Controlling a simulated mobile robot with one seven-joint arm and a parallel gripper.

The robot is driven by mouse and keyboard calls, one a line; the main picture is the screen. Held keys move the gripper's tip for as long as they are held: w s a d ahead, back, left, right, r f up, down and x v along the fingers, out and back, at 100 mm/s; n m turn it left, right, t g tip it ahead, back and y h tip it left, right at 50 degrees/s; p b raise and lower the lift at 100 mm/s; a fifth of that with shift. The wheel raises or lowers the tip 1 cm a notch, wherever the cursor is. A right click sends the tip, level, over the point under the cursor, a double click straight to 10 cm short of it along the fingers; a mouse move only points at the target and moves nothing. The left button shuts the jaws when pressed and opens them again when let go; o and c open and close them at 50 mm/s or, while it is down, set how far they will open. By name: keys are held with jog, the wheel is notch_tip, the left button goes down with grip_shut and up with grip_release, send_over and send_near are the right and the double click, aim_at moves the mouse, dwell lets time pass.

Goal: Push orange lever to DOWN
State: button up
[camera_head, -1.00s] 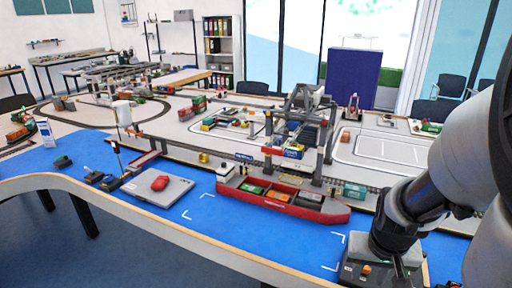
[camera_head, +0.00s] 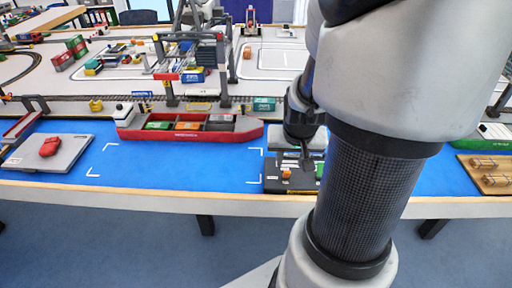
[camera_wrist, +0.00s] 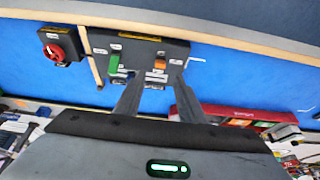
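The orange lever (camera_wrist: 160,62) stands on a dark control box (camera_wrist: 128,42) in the wrist view, with small labels near it too small to read. A green lever (camera_wrist: 113,64) is on the same box. My gripper (camera_wrist: 156,80) has its two fingers apart with nothing between them. Its right fingertip is close to the orange lever; whether they touch I cannot tell. In the head view the orange lever (camera_head: 287,173) shows at the box's front, and my gripper (camera_head: 306,163) points down over the box. The lever's exact position is unclear.
A red round button (camera_wrist: 55,51) on a small box is beside the control box. A red ship (camera_head: 190,131) with containers lies to the left on the blue surface. A wooden board (camera_head: 487,174) lies to the right. The table's front edge (camera_head: 150,198) is close to the control box.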

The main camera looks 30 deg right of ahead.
aim_at(286, 174)
jog(key=b+x, duration=0.8)
jog(key=x, duration=0.1)
jog(key=shift+w, duration=0.1)
jog(key=shift+c, duration=0.2)
grip_shut()
